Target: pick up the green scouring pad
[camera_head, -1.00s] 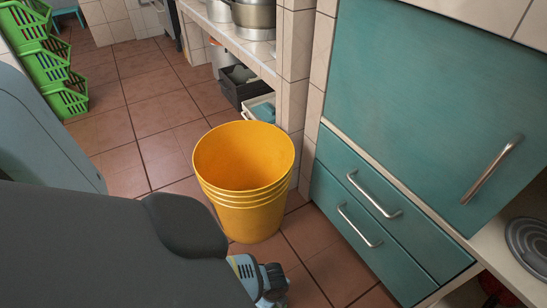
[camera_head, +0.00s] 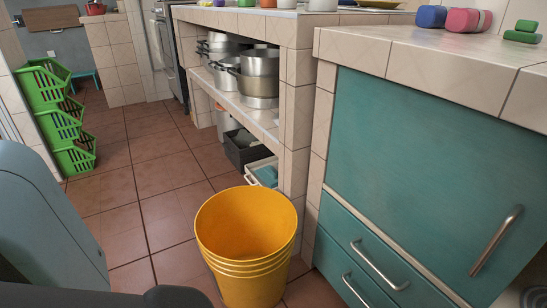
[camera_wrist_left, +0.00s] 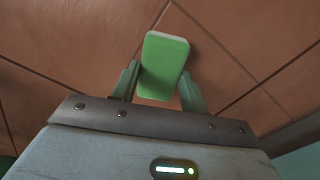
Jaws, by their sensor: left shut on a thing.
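In the left wrist view, my left gripper (camera_wrist_left: 159,72) is shut on a green scouring pad (camera_wrist_left: 165,62). The pad is a rounded rectangular block, and its far end sticks out past the fingertips. It is held with brown floor tiles behind it. My right gripper is in neither view.
A yellow bucket (camera_head: 245,225) stands on the floor beside the teal cabinet (camera_head: 420,165). Two small green blocks (camera_head: 524,31), a pink block (camera_head: 462,20) and a blue block (camera_head: 431,16) lie on the tiled counter (camera_head: 430,48). Green crates (camera_head: 60,120) are stacked at left.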

